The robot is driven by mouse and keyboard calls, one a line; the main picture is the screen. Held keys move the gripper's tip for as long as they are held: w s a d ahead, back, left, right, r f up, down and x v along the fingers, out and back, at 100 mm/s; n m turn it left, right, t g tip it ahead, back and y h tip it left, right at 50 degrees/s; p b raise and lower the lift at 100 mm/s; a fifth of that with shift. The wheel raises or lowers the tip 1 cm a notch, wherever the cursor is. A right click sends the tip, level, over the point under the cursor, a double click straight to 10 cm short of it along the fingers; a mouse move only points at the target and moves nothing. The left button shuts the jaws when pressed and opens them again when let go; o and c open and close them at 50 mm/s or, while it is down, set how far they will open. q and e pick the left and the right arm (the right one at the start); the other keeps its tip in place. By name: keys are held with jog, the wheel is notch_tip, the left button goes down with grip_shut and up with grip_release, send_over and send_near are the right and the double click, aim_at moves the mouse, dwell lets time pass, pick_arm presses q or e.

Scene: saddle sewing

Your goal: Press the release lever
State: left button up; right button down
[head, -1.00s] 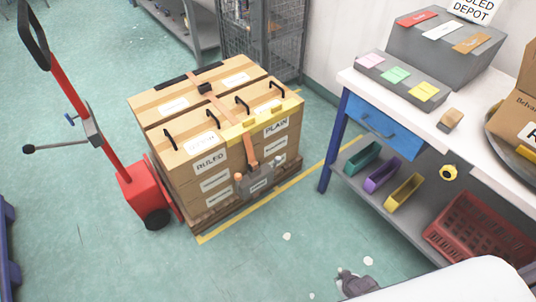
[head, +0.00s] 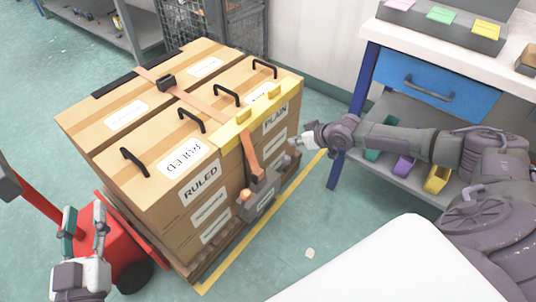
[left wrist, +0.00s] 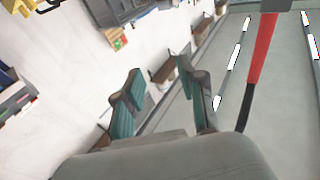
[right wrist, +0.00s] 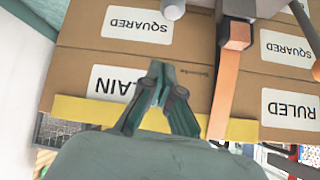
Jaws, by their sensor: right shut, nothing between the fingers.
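An orange strap (head: 252,158) runs over the carton stack and down its front to a grey ratchet box (head: 262,205). An orange-tipped lever (head: 245,194) shows at the box's left side. My right gripper (head: 294,143) is shut and empty, beside the front right corner of the cartons, above and right of the box. In the right wrist view its fingers (right wrist: 158,80) point at the carton faces, with the strap (right wrist: 230,75) to their right and grey hardware (right wrist: 245,8) at the top edge. My left gripper (head: 85,222) is open and empty in front of the red pallet jack.
The cartons (head: 190,160) stand on a wooden pallet inside a yellow floor line. The red pallet jack (head: 105,245) is at the left. A workbench with a blue drawer (head: 430,85) stands right, behind my right arm.

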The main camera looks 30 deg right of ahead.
pick_arm(q)
jog(key=shift+s+a+r, duration=0.1)
jog(key=shift+s+r, duration=0.05)
jog(key=shift+r, duration=0.4)
pick_arm(e)
jog(key=shift+r, duration=0.15)
jog(key=shift+w, duration=0.1)
